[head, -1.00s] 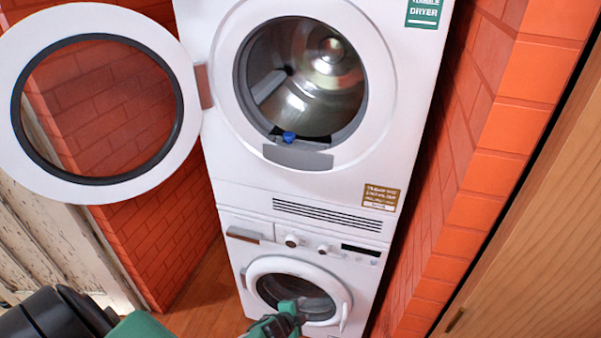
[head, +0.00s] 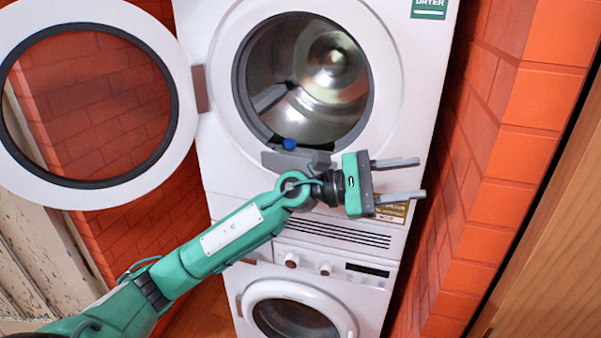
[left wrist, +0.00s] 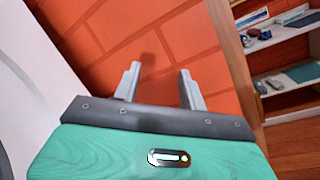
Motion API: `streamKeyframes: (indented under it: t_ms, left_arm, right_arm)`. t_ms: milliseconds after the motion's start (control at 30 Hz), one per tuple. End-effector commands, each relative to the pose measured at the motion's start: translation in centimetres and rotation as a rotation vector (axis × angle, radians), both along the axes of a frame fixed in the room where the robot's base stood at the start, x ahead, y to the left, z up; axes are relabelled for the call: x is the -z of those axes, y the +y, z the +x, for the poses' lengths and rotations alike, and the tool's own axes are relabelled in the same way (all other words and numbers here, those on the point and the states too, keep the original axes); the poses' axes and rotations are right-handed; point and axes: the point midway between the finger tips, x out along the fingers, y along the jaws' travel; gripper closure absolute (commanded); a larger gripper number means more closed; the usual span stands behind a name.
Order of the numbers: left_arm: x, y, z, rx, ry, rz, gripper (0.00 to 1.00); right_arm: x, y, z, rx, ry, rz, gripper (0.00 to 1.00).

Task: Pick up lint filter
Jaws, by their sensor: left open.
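The dryer (head: 215,150) is open, its round door swung out to the left. A small blue piece (head: 289,144) shows at the bottom lip of its drum opening; it looks like the lint filter's handle, but I cannot be sure. The rest of the filter is not clearly visible. My left gripper (head: 420,178) is open and empty, pointing right in front of the dryer's lower right side, to the right of and below the blue piece. In the left wrist view my open fingers (left wrist: 160,70) face the brick wall, with nothing between them. My right gripper is not in view.
The open dryer door (head: 185,110) hangs at the left. A washer (head: 345,290) stands below the dryer. A brick wall (head: 520,130) rises close on the right, beside wooden panelling (head: 560,230). Shelves (left wrist: 290,60) with items show in the left wrist view.

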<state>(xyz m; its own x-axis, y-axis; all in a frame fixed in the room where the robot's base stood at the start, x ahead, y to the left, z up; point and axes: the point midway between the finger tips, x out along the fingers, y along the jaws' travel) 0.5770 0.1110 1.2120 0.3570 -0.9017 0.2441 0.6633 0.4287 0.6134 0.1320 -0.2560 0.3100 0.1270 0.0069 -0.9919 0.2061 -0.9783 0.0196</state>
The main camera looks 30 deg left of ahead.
Motion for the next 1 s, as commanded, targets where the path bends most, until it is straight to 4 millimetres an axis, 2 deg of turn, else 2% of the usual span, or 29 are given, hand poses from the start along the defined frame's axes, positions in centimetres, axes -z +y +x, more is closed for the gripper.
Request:
streamKeyframes:
  t_ms: [33, 167, 267, 467, 500, 600, 700, 800, 867, 1000]
  left_arm:
    - [-0.3, 0.4, 0.6, -0.004, -0.112, 0.148, 0.58]
    - [0.3, 2.8, 2.2, -0.003, -0.383, 0.561, 0.58]
    - [0.4, 6.5, 3.9, 0.005, -0.549, 0.88, 0.58]
    - [-1.9, 17.7, 6.1, 0.055, -0.723, 1.481, 0.58]
    - [-2.6, 20.1, 6.1, 0.071, -0.73, 1.58, 0.58]
    - [-4.5, 25.2, 5.7, 0.114, -0.716, 1.782, 0.58]
    - [-6.0, 28.9, 4.9, 0.153, -0.688, 1.911, 0.58]
    - [-6.8, 31.0, 4.3, 0.179, -0.66, 1.982, 0.58]
    - [-6.8, 31.6, 4.2, 0.191, -0.652, 2.003, 0.58]
    - [-5.1, 31.8, 5.2, 0.199, -0.645, 2.011, 0.58]
  right_arm:
    - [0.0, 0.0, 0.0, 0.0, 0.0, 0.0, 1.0]
    - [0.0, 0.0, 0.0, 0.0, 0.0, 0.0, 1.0]
    - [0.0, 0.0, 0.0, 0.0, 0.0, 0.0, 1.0]
    - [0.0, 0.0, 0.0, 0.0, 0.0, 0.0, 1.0]
    - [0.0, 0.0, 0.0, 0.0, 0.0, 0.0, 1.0]
    - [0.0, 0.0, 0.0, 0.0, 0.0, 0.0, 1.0]
    - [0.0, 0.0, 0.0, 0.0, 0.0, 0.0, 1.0]
    - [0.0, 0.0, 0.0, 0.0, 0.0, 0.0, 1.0]
    - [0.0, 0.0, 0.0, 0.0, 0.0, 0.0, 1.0]
    - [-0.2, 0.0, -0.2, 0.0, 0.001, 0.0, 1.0]
